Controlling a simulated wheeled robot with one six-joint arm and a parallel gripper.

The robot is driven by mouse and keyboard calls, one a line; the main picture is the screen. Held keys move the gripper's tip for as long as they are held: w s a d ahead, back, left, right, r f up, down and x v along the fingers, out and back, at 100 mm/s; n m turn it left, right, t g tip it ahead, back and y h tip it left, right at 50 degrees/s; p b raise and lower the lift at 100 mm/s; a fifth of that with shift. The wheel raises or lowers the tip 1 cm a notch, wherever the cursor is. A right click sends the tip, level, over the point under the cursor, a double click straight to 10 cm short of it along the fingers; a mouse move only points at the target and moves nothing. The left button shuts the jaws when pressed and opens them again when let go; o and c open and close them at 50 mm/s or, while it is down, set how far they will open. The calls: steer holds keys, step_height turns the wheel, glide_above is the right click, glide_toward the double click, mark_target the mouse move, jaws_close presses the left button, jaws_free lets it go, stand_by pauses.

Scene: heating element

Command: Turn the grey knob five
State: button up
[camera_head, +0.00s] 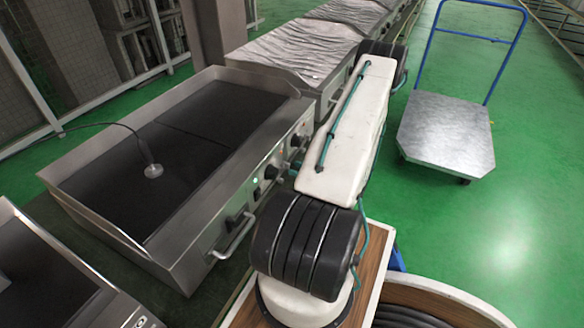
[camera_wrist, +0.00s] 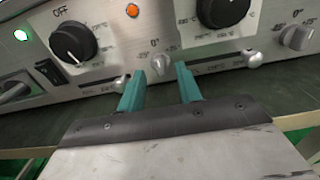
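In the wrist view a small grey knob (camera_wrist: 160,65) sits low on the steel panel under a "0°" mark, with its ridge roughly upright. My gripper (camera_wrist: 160,79) is open, its two teal fingers on either side of and just below this knob. Whether they touch it cannot be told; nothing is held. A second grey knob (camera_wrist: 297,38) is at the right. No number five is readable on either. In the head view my arm hides part of the panel, and the grey knobs cannot be made out clearly.
Black knobs (camera_wrist: 73,42) (camera_wrist: 222,10), an orange lamp (camera_wrist: 132,10) and a lit green lamp (camera_wrist: 20,35) share the panel. The griddle (camera_head: 195,130) has a protruding front handle (camera_head: 233,238). A trolley (camera_head: 446,130) stands right on open green floor.

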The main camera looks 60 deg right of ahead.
mark_target(286, 166)
steer(key=shift+w, duration=1.45)
steer(key=c, duration=0.7)
steer(key=shift+n, duration=0.4)
steer(key=n, duration=0.5)
steer(key=shift+a+n, duration=0.1)
steer(key=shift+n, duration=0.2)
steer(key=n, duration=0.5)
steer(key=shift+f, duration=0.1)
steer(key=shift+n, duration=0.4)
